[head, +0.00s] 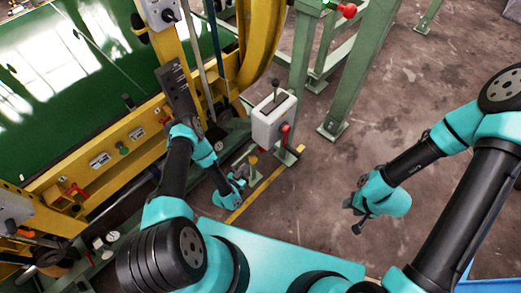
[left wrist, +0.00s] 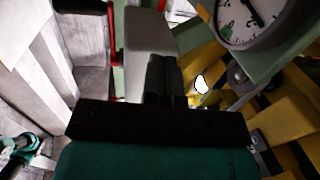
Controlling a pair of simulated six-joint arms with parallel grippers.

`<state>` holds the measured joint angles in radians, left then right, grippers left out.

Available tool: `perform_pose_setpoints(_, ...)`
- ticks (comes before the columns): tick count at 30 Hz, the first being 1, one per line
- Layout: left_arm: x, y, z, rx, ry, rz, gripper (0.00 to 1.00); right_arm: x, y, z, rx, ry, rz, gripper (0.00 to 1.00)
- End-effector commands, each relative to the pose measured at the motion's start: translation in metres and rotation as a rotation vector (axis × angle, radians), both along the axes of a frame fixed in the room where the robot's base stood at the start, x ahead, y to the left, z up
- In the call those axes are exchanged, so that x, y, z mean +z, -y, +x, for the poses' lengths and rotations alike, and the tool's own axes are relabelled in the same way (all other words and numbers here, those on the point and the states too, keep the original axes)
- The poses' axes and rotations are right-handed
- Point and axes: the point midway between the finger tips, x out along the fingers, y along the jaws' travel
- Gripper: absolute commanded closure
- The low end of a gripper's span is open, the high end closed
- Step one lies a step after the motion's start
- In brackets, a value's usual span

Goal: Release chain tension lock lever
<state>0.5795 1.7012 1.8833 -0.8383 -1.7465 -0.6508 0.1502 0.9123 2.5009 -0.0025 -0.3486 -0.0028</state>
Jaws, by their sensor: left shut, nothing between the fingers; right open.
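A light grey control box (head: 272,120) stands on a green post. It has a black-knobbed lever (head: 276,88) on top and a red-handled lever (head: 285,130) on its right side. I cannot tell for certain which is the chain tension lock lever. My left gripper (head: 240,176) is low beside the post, below and left of the box. In the left wrist view its black fingers (left wrist: 164,80) are shut and empty, with the grey box (left wrist: 148,38) and a red handle (left wrist: 113,45) beyond. My right gripper (head: 354,216) is open and empty over the floor, well right of the box.
A yellow machine frame (head: 110,155) with a green panel fills the left. Green posts (head: 357,65) stand behind the box. A round gauge (left wrist: 250,18) shows close by in the left wrist view. The concrete floor (head: 310,185) between box and right gripper is clear.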

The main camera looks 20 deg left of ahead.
Motion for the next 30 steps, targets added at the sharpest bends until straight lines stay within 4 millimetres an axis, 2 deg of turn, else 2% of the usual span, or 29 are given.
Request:
perform_pose_setpoints(6,-0.004,0.0,-0.005,0.021,0.053,-0.002,1.0,0.0,0.0,0.0,0.0,0.0,0.0,0.57)
perform_pose_setpoints(19,-0.003,0.002,0.0,0.019,0.052,0.0,1.0,0.0,0.0,0.0,0.0,0.0,0.0,0.57)
perform_pose_setpoints(23,-0.003,0.005,0.011,0.018,0.053,-0.001,1.0,0.0,0.0,0.0,0.0,0.0,0.0,0.57)
perform_pose_setpoints(30,-0.002,0.015,0.047,0.017,0.055,0.0,1.0,0.0,0.0,0.0,0.0,0.0,0.0,0.57)
